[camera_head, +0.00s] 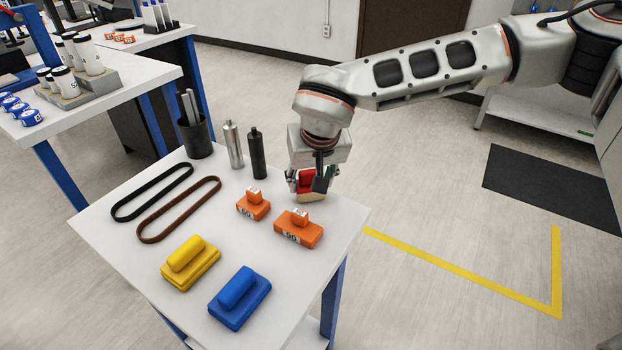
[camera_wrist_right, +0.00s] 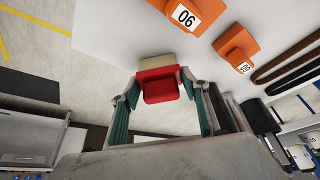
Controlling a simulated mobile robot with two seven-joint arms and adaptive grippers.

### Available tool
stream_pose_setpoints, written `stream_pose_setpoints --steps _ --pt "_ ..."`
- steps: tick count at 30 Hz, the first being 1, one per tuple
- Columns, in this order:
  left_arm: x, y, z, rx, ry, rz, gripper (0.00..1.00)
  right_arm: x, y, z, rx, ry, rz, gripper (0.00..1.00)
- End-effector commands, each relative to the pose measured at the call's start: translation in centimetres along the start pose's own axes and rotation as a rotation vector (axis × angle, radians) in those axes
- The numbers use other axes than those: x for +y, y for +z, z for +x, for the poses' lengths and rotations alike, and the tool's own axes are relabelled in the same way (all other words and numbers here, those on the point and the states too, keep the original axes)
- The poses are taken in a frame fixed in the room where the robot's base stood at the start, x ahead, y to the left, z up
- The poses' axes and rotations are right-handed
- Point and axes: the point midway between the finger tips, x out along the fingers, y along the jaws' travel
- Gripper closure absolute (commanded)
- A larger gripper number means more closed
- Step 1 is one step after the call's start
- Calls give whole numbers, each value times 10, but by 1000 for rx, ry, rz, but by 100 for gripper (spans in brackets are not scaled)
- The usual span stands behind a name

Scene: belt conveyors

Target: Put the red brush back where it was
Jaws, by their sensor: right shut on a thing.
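The red brush (camera_head: 305,182) has a red body and a pale beige base. It is at the back right part of the white table, near the edge. My right gripper (camera_head: 313,184) comes down from above and is shut on it. In the right wrist view the red brush (camera_wrist_right: 160,88) sits between the two fingers of my right gripper (camera_wrist_right: 159,92). I cannot tell whether its base touches the table. A yellow brush (camera_head: 190,262) and a blue brush (camera_head: 239,298) lie at the table's front. My left gripper is not in view.
Two orange labelled blocks (camera_head: 299,229) (camera_head: 253,204) are in front of the red brush. A silver cylinder (camera_head: 233,145), a black cylinder (camera_head: 257,154) and a dark cup (camera_head: 196,138) of rods stand behind left. A black belt (camera_head: 152,192) and a brown belt (camera_head: 179,209) lie left.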

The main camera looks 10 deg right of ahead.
Motion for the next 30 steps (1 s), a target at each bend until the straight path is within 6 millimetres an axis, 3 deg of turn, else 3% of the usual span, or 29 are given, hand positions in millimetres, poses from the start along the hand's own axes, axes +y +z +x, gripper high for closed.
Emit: stream_pose_setpoints --steps 2,3,4,5,17,20,30 --pt "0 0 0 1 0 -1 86 0 1 2 -1 0 -1 75" --pt "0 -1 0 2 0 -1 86 0 1 2 0 0 -1 47" --pt "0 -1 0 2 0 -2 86 0 1 2 0 0 -1 39" --pt "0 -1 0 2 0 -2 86 0 1 2 0 0 0 38" --pt "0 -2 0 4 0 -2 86 0 -1 -2 0 0 0 38" --pt "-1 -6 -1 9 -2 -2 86 0 -2 -15 3 0 0 38" --pt "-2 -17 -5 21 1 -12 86 0 -2 -84 5 0 0 38"
